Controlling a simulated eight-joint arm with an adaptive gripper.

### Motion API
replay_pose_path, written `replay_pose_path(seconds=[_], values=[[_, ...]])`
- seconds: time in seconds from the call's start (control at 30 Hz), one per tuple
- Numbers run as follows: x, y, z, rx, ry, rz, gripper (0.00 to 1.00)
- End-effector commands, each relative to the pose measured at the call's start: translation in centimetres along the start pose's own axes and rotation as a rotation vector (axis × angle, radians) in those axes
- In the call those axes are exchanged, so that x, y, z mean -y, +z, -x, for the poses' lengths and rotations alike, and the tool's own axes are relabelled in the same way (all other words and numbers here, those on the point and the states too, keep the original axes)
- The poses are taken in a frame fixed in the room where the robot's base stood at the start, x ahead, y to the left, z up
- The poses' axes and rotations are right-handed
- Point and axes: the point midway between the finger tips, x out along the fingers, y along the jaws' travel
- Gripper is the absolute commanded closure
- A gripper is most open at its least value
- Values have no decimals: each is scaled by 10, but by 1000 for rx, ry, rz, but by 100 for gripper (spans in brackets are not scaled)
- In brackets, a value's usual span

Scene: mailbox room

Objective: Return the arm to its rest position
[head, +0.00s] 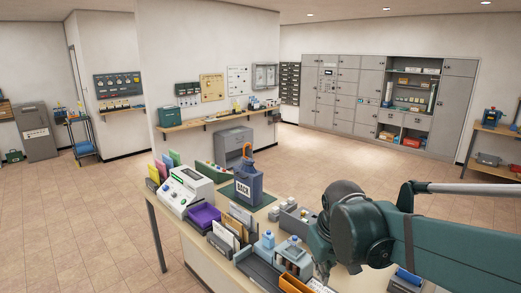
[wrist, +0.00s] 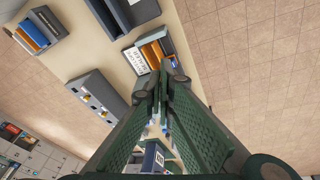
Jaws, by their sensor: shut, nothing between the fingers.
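My gripper (wrist: 161,80) reaches up the middle of the wrist view. Its two dark green fingers meet at the tips, and nothing is held between them. In the head view my green arm comes in from the right, and its rounded dark joint hangs over the right end of the table (head: 187,238). The fingertips cannot be made out clearly there. In the wrist view, a grey box with orange and white contents (wrist: 154,50) lies just beyond the fingertips; contact cannot be judged.
The table carries a purple tray (head: 203,217), a white-and-green device (head: 184,188), a grey container with an orange handle (head: 249,186) and an orange tray (head: 294,284). Grey lockers (head: 345,95) stand along the back wall. The tiled floor left of the table is clear.

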Motion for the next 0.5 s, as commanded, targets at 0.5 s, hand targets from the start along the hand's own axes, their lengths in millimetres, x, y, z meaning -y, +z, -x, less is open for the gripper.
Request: replay_pose_path(seconds=[0.5], values=[[-2, 60, 22, -139, 21, -142, 100]])
